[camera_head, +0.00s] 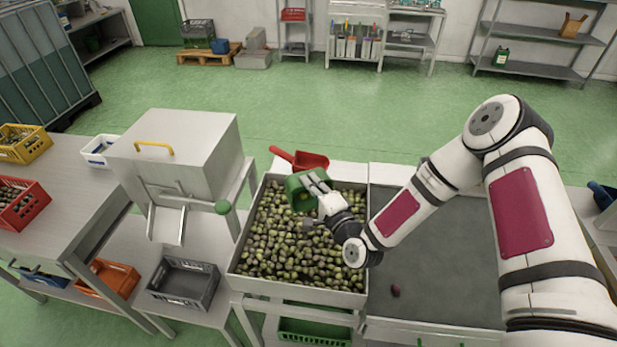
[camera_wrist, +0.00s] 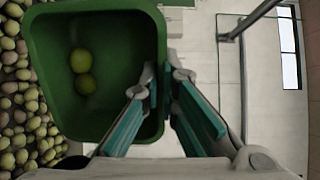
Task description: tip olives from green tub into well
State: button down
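The green tub (camera_head: 296,190) is held above the back part of the steel well (camera_head: 297,289), which is full of green and purple olives. My gripper (camera_head: 314,185) is at the tub's right side. In the wrist view the tub (camera_wrist: 95,25) is tipped on its side and I look into it. Two yellow-green olives (camera_wrist: 83,72) show inside it. My gripper (camera_wrist: 165,90) has its fingers on either side of the tub's wall and grips it. The exact contact is partly hidden.
A red scoop (camera_head: 303,160) lies behind the well. A steel hopper machine (camera_head: 178,155) with a chute stands left. A grey surface (camera_head: 435,260) right of the well holds one dark olive (camera_head: 395,291). Crates sit below left.

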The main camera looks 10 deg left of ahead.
jog(key=shift+s+d+f+n+t+y, duration=0.1)
jog(key=shift+s+d+t+y, duration=0.15)
jog(key=shift+s+t+y, duration=0.2)
jog(key=shift+s+d+n+t+y, duration=0.1)
jog(key=shift+s+d+t+y, duration=0.25)
jog(key=shift+s+t, duration=0.2)
jog(key=shift+s+d+f+n+t+y, duration=0.1)
jog(key=shift+s+d+t+y, duration=0.1)
jog(key=shift+s+t+y, duration=0.25)
jog(key=shift+r, duration=0.1)
jog(key=shift+a, duration=0.1)
dwell(1.3)
